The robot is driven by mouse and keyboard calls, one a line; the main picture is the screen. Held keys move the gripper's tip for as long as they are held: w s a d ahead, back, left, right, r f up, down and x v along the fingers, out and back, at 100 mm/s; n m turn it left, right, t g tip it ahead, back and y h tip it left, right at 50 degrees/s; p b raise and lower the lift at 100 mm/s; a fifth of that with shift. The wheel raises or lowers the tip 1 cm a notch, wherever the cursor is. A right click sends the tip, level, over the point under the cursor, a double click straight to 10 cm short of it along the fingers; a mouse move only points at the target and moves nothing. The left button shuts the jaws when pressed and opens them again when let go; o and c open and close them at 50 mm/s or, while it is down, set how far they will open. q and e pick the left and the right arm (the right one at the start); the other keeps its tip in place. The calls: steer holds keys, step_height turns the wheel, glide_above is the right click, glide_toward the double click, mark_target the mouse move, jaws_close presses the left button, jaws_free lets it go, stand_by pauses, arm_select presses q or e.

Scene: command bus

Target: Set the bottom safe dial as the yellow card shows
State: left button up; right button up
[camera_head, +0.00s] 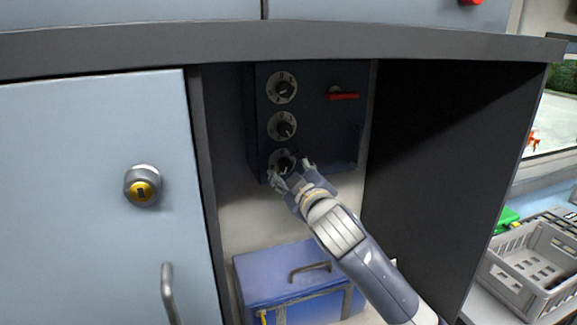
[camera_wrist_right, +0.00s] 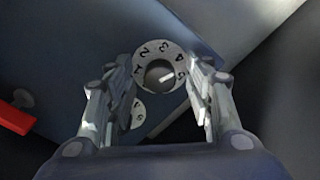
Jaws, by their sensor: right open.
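The safe (camera_head: 315,130) is a dark box with three round dials in a column on its front. The bottom safe dial (camera_head: 281,158) is partly covered by my right gripper (camera_head: 290,171). In the right wrist view the bottom dial (camera_wrist_right: 160,73) has a pale numbered ring and a dark knob. Its white mark points right and slightly up, roughly toward the 5. My right gripper (camera_wrist_right: 162,70) is open, with one finger on each side of the dial and visible gaps to the knob. The yellow card and my left gripper are not in view.
Above are the middle dial (camera_head: 282,126), the top dial (camera_head: 281,88) and a red handle (camera_head: 343,96). A blue case (camera_head: 285,275) stands below the safe. A cabinet door (camera_head: 80,200) is at left, a dark side panel (camera_head: 440,170) at right. A grey crate (camera_head: 530,265) stands beyond.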

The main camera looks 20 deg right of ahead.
steer(key=shift+w, duration=0.2)
steer(key=c, duration=1.1)
steer(key=shift+o, duration=0.2)
